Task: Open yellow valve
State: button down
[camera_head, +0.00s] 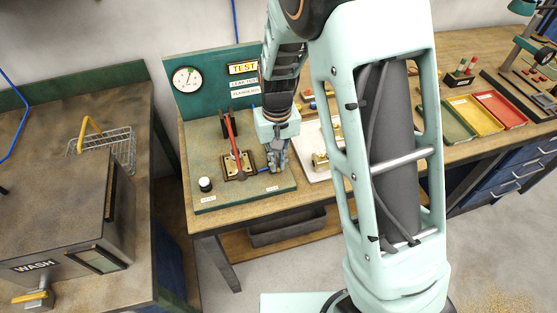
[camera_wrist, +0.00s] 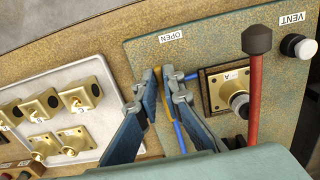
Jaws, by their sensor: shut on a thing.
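The yellow valve shows in the wrist view as a narrow yellow handle (camera_wrist: 150,97) between my fingers. My gripper (camera_wrist: 162,76) is shut on this handle, beside the OPEN label (camera_wrist: 171,36) on the green test panel (camera_wrist: 205,48). In the head view my gripper (camera_head: 277,158) reaches down to the right part of the test bench plate (camera_head: 221,197), and it hides the valve there. How far the handle is turned cannot be told.
A red lever (camera_head: 232,133) with a dark knob stands beside a brass block (camera_wrist: 228,85), close to my gripper. A VENT button (camera_head: 205,184) sits at the panel's front left. A white tray of brass parts (camera_wrist: 45,78) lies on the other side. A gauge (camera_head: 186,79) stands behind.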

aim_at(278, 166)
jog(key=c, duration=2.1)
grip_release()
notch_tip(278, 166, up, 12)
jog(key=shift+r, duration=0.1)
